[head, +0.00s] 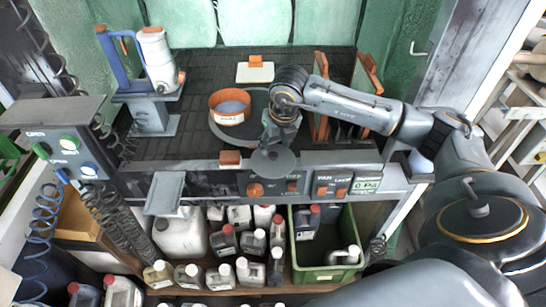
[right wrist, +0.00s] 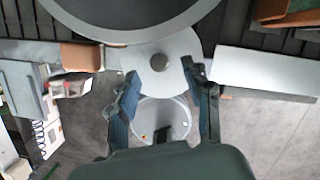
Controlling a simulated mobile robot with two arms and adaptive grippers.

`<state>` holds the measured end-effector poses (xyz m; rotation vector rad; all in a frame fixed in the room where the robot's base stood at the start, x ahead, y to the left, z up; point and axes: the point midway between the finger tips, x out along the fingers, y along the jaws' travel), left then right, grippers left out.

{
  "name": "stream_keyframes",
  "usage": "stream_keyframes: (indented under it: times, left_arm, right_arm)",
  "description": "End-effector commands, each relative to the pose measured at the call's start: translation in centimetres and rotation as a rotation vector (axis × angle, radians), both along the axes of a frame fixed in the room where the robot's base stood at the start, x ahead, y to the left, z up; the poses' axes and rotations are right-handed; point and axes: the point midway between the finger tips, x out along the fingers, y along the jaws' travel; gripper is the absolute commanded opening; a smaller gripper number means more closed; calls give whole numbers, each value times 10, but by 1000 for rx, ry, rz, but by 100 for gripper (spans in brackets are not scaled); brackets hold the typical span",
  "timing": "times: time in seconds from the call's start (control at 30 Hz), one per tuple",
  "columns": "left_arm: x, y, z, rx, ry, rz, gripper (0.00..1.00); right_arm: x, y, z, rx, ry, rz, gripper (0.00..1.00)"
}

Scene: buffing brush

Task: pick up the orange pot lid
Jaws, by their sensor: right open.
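The orange pot (head: 229,107) stands open on the dark bench, with a paper label on its front. A flat grey round lid (head: 273,163) lies at the front edge of the bench, to the right of and nearer than the pot. In the right wrist view, the lid (right wrist: 178,47) has a small dark knob (right wrist: 159,62). My right gripper (head: 275,143) is over the lid, pointing down. In the wrist view its open fingers (right wrist: 160,70) stand either side of the knob, with a gap on both sides. My left gripper is not in view.
Orange-edged upright plates (head: 320,95) stand right of my gripper. A small orange block (head: 230,158) is left of the lid. A control panel (head: 340,183) runs along the front, above shelved bottles and a green crate (head: 325,273).

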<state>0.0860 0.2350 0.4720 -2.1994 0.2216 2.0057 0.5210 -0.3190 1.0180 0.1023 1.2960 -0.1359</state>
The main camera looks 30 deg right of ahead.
Motion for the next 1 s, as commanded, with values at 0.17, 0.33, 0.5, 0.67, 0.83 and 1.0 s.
stream_keyframes:
  times: [0.17,0.33,0.5,0.67,0.83,1.0]
  left_arm:
    - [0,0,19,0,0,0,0]
    - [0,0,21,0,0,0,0]
    - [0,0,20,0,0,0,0]
    - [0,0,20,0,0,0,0]
    - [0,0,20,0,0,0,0]
    - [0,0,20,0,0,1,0]
  right_arm:
    - [4,1,-25,1,6,0,50]
    - [8,1,-39,2,2,1,50]
    - [8,1,-40,1,1,1,50]
    - [8,1,-40,1,1,1,25]
    - [8,1,-40,1,1,1,0]
    - [8,1,-39,1,1,1,0]
